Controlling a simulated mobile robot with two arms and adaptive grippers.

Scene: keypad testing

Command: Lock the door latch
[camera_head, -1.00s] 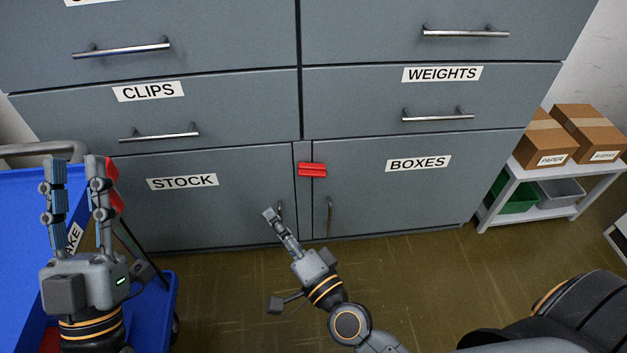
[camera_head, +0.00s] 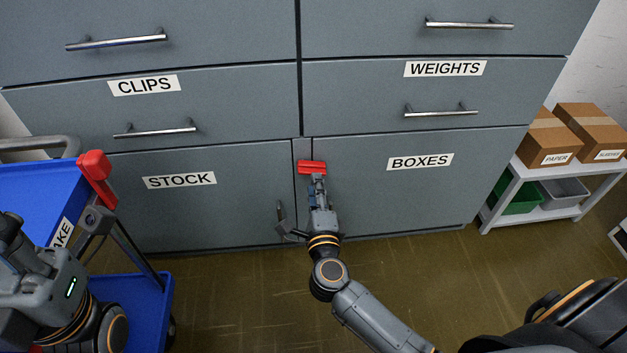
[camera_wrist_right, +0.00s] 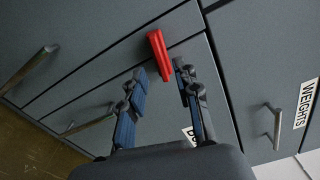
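The red latch (camera_head: 312,167) lies roughly level at the top of the narrow gap between the STOCK door (camera_head: 205,205) and the BOXES door (camera_head: 400,190). Both doors look closed. My right gripper (camera_head: 318,180) is just below the latch, pointing up at it.
A blue cart (camera_head: 130,310) with a red-topped part (camera_head: 95,170) stands at the left. A white shelf (camera_head: 540,180) with cardboard boxes and bins is at the right. Drawer handles stick out above.

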